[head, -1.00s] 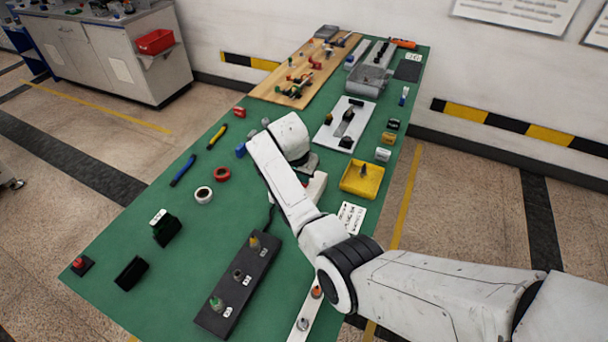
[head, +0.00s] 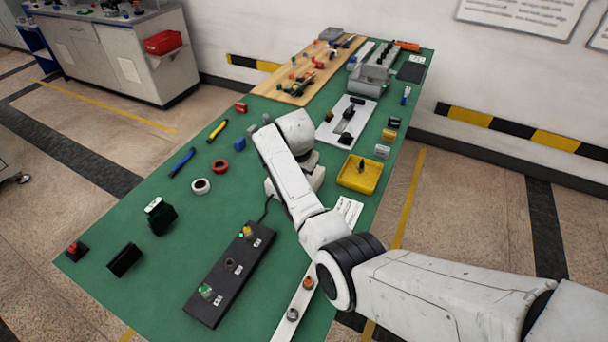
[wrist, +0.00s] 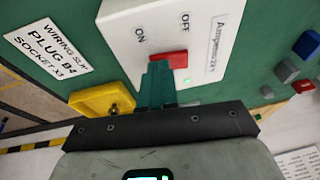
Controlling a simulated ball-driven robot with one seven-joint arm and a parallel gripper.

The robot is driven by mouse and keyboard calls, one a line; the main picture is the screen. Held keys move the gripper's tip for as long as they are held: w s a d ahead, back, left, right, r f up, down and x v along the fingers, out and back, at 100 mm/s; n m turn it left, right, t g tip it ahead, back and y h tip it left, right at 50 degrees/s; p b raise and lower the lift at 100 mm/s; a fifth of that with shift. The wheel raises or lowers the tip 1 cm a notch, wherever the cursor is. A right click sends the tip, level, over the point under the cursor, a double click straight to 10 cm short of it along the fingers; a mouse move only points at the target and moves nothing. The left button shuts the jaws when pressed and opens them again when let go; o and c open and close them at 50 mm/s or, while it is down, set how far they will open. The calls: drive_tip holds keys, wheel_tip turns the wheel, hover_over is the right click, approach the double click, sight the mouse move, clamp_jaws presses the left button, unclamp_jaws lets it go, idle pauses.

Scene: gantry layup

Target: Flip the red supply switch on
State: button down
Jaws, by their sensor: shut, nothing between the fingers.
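The red supply switch (wrist: 172,60) is a red rocker on a white supply box (wrist: 205,48) marked ON, OFF and Ampere-22V. My gripper (wrist: 158,72) has its teal fingers shut, with nothing between them. Their tips are at the red rocker's edge, on the ON side; I cannot tell if they touch. A small green light shows on the box beside the fingers. In the head view the white box (head: 318,178) is mostly hidden behind my arm, and the switch and fingertips are hidden.
A black strip (head: 228,275) with green and yellow-green lit points lies left of my arm. A yellow tray (head: 372,172) stands to the right, also in the wrist view (wrist: 92,101). A white card labelled PLUG B4 (wrist: 50,48) is beside the box.

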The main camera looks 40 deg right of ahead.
drive_tip(key=shift+w+a+r+b, duration=0.2)
drive_tip(key=shift+w+a+b, duration=0.1)
drive_tip(key=shift+w+b, duration=0.3)
drive_tip(key=shift+w, duration=0.1)
drive_tip(key=r+p, duration=0.4)
drive_tip(key=r, duration=0.1)
drive_tip(key=shift+s+d, duration=0.15)
drive_tip(key=shift+s, duration=0.1)
drive_tip(key=s+b+v, duration=0.1)
drive_tip(key=v, duration=0.8)
drive_tip(key=shift+b, duration=0.35)
drive_tip(key=shift+s+f, duration=0.1)
